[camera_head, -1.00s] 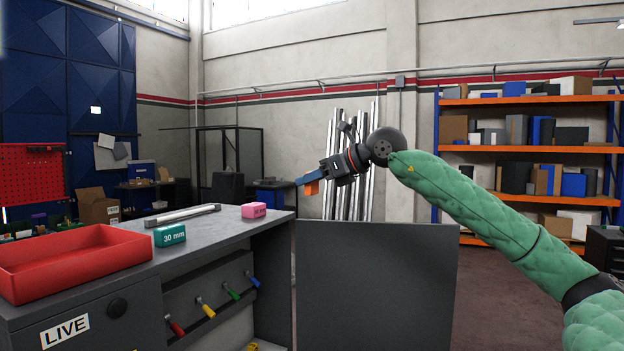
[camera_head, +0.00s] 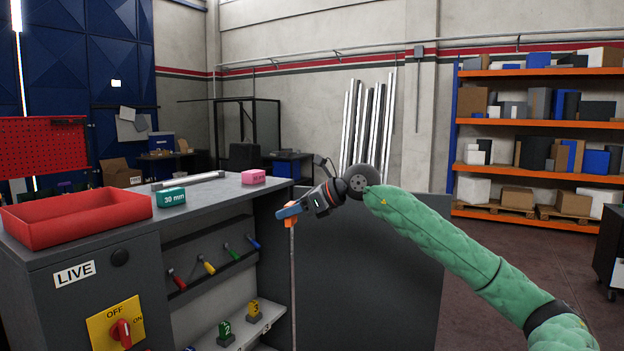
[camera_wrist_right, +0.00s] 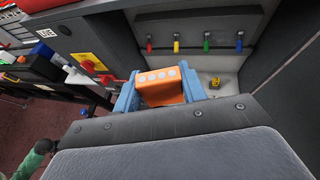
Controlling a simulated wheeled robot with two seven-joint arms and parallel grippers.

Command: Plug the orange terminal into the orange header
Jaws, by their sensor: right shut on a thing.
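My right gripper (camera_head: 287,212) is shut on the orange terminal (camera_head: 291,209), in front of the right end of the grey cabinet in the head view. In the right wrist view the orange terminal (camera_wrist_right: 168,87) sits between the blue fingers of the right gripper (camera_wrist_right: 165,95), its face with several pale round spots showing. A thin upright strip runs down below the terminal in the head view; I cannot tell if it is a cable or the cabinet edge. I cannot make out the orange header in either view. My left gripper is not in view.
The grey cabinet (camera_head: 235,192) carries a red tray (camera_head: 75,222), a teal 30 mm block (camera_head: 171,197) and a pink block (camera_head: 254,176). Its open front shows coloured handles and numbered blocks. A dark panel (camera_head: 350,285) stands right of it. An OFF/ON switch (camera_head: 122,325) is at left.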

